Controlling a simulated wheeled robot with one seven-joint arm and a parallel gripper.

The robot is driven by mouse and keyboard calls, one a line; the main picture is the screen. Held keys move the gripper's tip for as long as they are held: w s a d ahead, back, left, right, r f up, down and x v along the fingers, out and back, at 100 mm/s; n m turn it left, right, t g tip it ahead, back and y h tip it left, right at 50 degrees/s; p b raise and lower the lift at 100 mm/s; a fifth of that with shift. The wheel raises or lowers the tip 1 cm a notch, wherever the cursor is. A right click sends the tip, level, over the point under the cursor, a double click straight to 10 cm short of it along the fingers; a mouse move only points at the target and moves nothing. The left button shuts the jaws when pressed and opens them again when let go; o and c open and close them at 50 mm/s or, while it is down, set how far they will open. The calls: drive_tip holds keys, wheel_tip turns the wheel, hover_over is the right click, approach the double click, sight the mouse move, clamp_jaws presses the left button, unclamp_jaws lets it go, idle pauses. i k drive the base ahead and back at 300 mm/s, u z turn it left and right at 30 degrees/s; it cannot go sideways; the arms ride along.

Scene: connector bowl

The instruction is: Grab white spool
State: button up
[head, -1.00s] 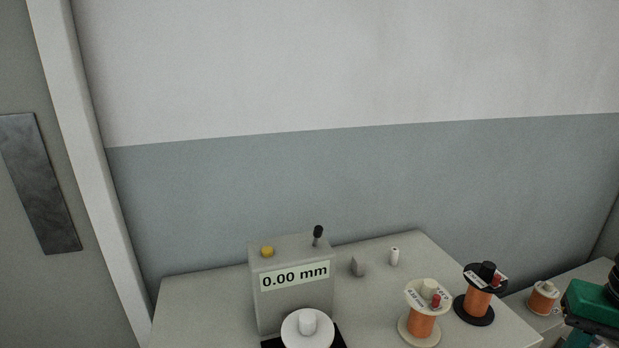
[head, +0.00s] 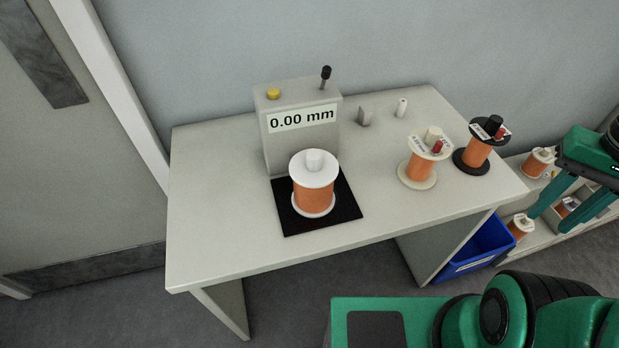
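A white spool (head: 313,170) wound with orange wire stands upright on a black mat (head: 345,205), in front of a grey measuring box on the table. A cream spool (head: 417,181), also wound with orange wire and with a red knob on top, stands to its right. A black-flanged spool (head: 476,153) stands further right. My green gripper (head: 556,222) is at the right side of the view, beyond the table's right edge and well apart from the spools on the table. Its two fingers are spread, with nothing held between them.
The measuring box (head: 296,152) reads 0.00 mm and has a yellow button and a black-knobbed lever. A blue bin (head: 478,250) sits under the table (head: 215,240). A shelf with more spools (head: 541,160) stands right. The table's left side is clear.

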sight(313, 172)
drive_tip(key=u, duration=1.3)
drive_tip(key=k, duration=1.95)
drive_tip(key=z, duration=0.75)
drive_tip(key=i, duration=1)
drive_tip(key=u, duration=0.1)
